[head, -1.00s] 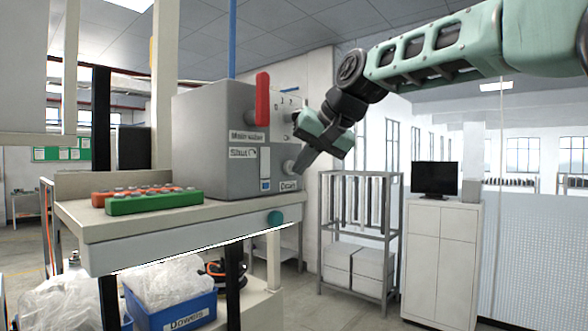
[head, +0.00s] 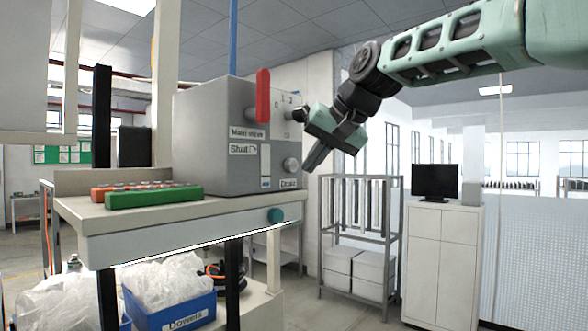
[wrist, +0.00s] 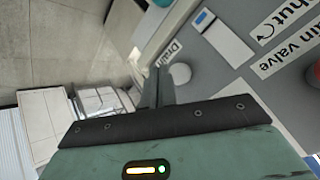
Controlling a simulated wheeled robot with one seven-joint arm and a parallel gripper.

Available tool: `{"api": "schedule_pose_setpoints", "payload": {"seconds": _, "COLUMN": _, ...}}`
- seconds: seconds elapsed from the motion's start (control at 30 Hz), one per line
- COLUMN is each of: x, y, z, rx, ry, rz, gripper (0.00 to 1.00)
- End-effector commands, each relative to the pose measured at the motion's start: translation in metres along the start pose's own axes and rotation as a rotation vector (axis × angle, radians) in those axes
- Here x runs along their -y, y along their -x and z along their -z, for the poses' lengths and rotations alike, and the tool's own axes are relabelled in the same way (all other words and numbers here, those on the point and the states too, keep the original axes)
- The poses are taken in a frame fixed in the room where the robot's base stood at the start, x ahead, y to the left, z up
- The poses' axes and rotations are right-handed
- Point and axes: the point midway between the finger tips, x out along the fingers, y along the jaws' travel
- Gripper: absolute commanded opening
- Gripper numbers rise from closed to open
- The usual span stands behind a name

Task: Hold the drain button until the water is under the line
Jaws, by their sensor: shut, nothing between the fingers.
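The grey box (head: 215,165) stands on the bench, with a round pale drain button (head: 291,164) above a label reading Drain. The button also shows in the wrist view (wrist: 180,73). Left of it is a narrow upright white gauge (head: 265,161) with a small blue part at its bottom. The gauge also shows in the wrist view (wrist: 229,44); I cannot make out a line on it. My gripper (head: 309,169) is shut and empty. Its fingertips are just right of the button in the head view and look apart from it.
A red lever (head: 263,96) stands upright on the box near labels reading Main valve and Shut. A metal rack (head: 361,235) stands behind; open floor lies around.

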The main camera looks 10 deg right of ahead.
Motion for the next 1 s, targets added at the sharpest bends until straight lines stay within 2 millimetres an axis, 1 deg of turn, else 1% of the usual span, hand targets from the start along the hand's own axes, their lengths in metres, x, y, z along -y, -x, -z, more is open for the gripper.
{"api": "schedule_pose_setpoints", "payload": {"seconds": 0.03, "x": -0.004, "y": 0.002, "z": -0.004, "rx": -0.004, "ry": -0.001, "rz": -0.001, "gripper": 0.0}}
{"api": "schedule_pose_setpoints", "payload": {"seconds": 0.3, "x": -0.017, "y": 0.02, "z": -0.017, "rx": -0.002, "ry": -0.001, "rz": 0.0, "gripper": 0.0}}
{"api": "schedule_pose_setpoints", "payload": {"seconds": 0.5, "x": -0.022, "y": 0.028, "z": -0.022, "rx": -0.001, "ry": -0.001, "rz": 0.001, "gripper": 0.0}}
{"api": "schedule_pose_setpoints", "payload": {"seconds": 1.0, "x": -0.021, "y": 0.029, "z": -0.022, "rx": 0.0, "ry": 0.0, "rz": 0.001, "gripper": 0.0}}
